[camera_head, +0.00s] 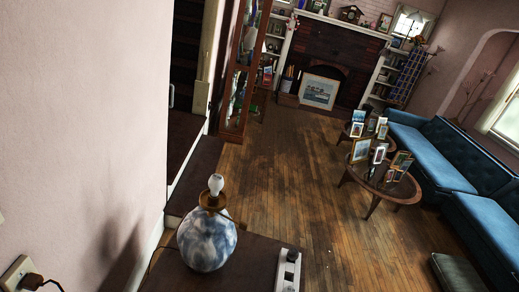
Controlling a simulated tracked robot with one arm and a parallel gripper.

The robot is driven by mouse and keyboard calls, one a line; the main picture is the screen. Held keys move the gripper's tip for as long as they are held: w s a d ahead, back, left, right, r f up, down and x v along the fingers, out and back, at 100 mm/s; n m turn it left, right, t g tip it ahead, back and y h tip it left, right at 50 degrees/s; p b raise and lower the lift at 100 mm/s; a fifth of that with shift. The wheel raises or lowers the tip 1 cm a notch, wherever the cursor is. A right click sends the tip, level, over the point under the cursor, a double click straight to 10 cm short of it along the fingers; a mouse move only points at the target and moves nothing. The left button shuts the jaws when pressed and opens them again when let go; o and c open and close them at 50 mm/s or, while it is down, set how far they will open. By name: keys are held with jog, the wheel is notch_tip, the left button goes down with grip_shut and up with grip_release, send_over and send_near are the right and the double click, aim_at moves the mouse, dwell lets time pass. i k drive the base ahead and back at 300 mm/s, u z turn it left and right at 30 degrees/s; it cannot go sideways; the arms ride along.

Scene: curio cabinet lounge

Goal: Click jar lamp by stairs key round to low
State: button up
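The jar lamp (207,241) stands upright at the bottom middle, on a dark tabletop (245,262). It has a round blue-and-white mottled body, a brass-coloured socket collar (212,201) and a bare white bulb (216,184) with no shade. The bulb does not look brightly lit. The key is too small to make out at the socket, so its setting cannot be told. A thin dark cord runs along the lamp's left side. The stairs (186,45) show dark through an opening at the upper left. My gripper is not in view.
A pink wall (80,130) with a plugged outlet (20,274) stands close on the left. Beyond are a glass cabinet (240,80), oval tables with frames (405,188) and a blue sofa (435,165). The wooden floor (290,170) is open.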

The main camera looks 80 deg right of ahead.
aim_at(242, 225)
jog(key=z, duration=2.5)
jog(key=k, duration=1.2)
jog(key=z, duration=0.65)
jog(key=i, duration=1.6)
jog(key=u, duration=0.75)
jog(key=i, duration=0.3)
jog(key=u, duration=0.5)
